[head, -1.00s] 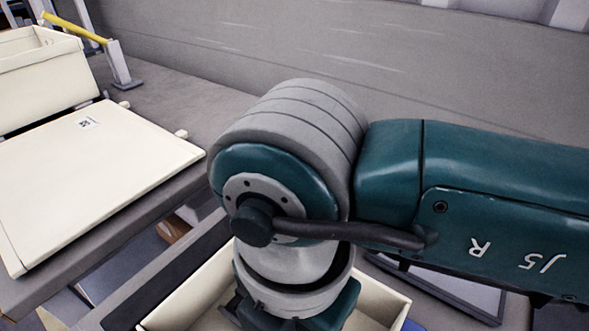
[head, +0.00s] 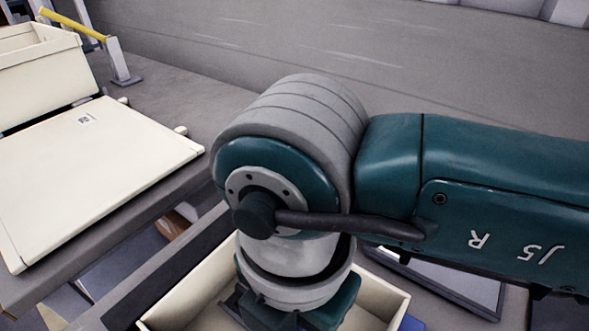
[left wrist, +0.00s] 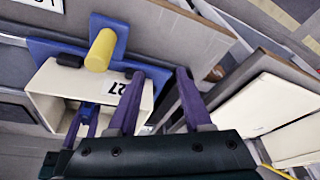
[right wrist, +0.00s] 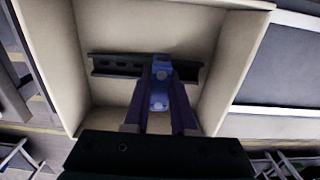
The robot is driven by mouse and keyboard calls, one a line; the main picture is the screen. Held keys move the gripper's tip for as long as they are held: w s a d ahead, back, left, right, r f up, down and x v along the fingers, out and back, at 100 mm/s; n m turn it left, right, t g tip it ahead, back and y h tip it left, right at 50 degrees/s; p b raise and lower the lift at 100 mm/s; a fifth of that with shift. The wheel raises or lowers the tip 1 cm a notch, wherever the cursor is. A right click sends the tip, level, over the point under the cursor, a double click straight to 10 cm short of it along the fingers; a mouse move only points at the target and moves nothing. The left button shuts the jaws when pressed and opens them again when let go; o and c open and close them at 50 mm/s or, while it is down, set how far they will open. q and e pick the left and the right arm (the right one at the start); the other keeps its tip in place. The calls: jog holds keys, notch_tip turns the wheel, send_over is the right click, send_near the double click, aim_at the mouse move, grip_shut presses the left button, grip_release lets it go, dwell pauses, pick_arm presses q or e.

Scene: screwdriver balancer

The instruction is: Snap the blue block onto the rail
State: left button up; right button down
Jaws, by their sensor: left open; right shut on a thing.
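The blue block (right wrist: 160,88) is between the fingers of my right gripper (right wrist: 160,72) in the right wrist view, and the gripper is shut on it. The block overlaps the dark slotted rail (right wrist: 115,66) inside a cream bin (right wrist: 235,65); I cannot tell whether it is seated on the rail. The right gripper's purple fingers also show in the left wrist view (left wrist: 83,122), reaching into the bin. In the head view my right arm hides the rail and block. My left gripper (left wrist: 160,75) is open and empty outside the bin, and out of the head view.
A blue bracket (left wrist: 112,30) with a yellow cylinder (left wrist: 101,50) stands by the bin labelled 27 in the left wrist view. In the head view, a cream lid-like panel (head: 90,165) and another cream bin (head: 40,75) are at left.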

jog(key=shift+f, duration=0.4)
jog(key=shift+f+b, duration=0.25)
jog(key=shift+b, duration=0.2)
dwell(0.5)
jog(key=shift+d+f, duration=0.1)
dwell(0.5)
jog(key=c, duration=0.8)
grip_release()
jog(key=shift+o, duration=0.7)
notch_tip(320, 180, up, 10)
jog(key=shift+r+p, duration=0.1)
jog(key=shift+p, duration=0.5)
notch_tip(320, 180, up, 7)
jog(key=p, duration=0.5)
jog(key=shift+p, duration=0.35)
